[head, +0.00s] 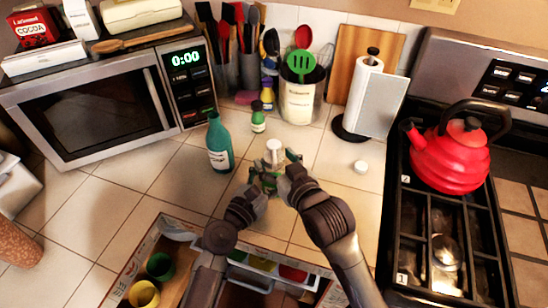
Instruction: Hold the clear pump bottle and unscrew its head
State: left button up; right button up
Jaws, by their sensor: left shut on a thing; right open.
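The clear pump bottle (272,169) stands on the tiled counter in the middle of the head view. Its white head (274,147) shows at the top, and much of its body is hidden by my grippers. My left gripper (262,182) is shut on the bottle's body from the near left side. My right gripper (288,164) is open, close beside the bottle's upper right side. I cannot tell whether it touches the bottle or its head.
A teal bottle (220,148) and a small green-capped bottle (258,119) stand to the left and behind. A white cap (360,166) lies to the right. A microwave (95,105), utensil crock (298,104), paper towel holder (367,95) and stove with red kettle (450,155) surround the counter. An open drawer (150,240) is in front.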

jog(key=shift+v, duration=2.55)
jog(key=shift+s+d+r, duration=0.1)
jog(key=shift+s+r, duration=0.05)
jog(key=shift+s, duration=0.2)
jog(key=shift+x, duration=3.5)
jog(key=shift+c, duration=0.4)
jog(key=c, duration=1)
jog(key=o, duration=1.1)
jog(key=shift+s+d, duration=0.1)
